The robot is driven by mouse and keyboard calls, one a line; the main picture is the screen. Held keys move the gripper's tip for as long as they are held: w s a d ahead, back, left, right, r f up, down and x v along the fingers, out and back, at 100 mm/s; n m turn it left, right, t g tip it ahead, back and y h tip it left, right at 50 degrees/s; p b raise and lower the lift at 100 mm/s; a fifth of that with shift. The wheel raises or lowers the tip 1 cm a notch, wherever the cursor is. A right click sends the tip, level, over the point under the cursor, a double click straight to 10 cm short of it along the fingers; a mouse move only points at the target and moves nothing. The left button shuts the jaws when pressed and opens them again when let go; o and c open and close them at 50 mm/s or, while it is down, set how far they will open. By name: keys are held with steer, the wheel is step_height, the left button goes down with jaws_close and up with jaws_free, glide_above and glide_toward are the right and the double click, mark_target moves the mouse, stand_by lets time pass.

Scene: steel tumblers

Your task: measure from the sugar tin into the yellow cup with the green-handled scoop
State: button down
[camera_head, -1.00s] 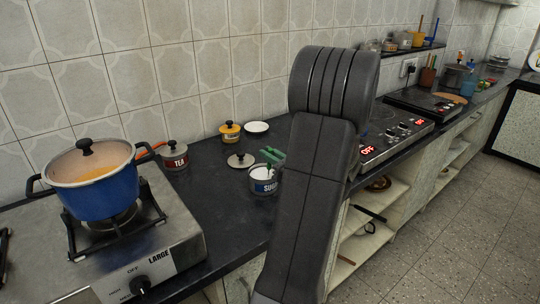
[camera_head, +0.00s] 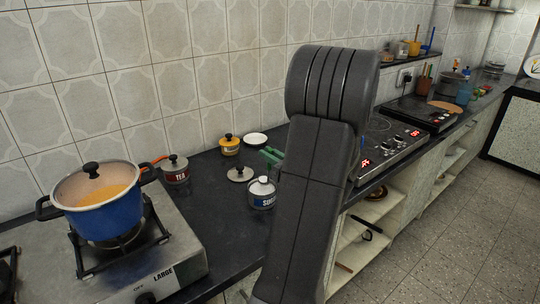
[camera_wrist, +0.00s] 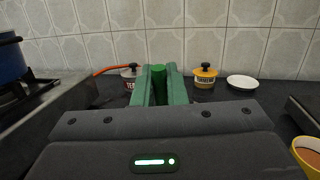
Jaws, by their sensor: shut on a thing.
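The sugar tin (camera_head: 262,195) stands on the dark counter in the head view, left of my arm. A pale rounded shape with a bright top shows at its mouth; I cannot tell whether it is the scoop's bowl or sugar. My gripper (camera_head: 272,155) shows its green fingers just above and behind the tin, and they also show in the wrist view (camera_wrist: 160,70). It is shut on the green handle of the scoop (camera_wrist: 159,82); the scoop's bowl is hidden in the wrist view. The yellow cup (camera_wrist: 306,157), with brown contents, is at the wrist view's right edge.
A loose lid (camera_head: 240,174) lies left of the sugar tin. A tea tin (camera_head: 175,170), a yellow lidded tin (camera_head: 229,146) and a white dish (camera_head: 256,139) stand behind. A blue pot (camera_head: 105,215) is on the stove at left.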

steer(key=shift+r+p, duration=2.15)
steer(key=shift+r, duration=0.4)
steer(key=shift+f, duration=0.1)
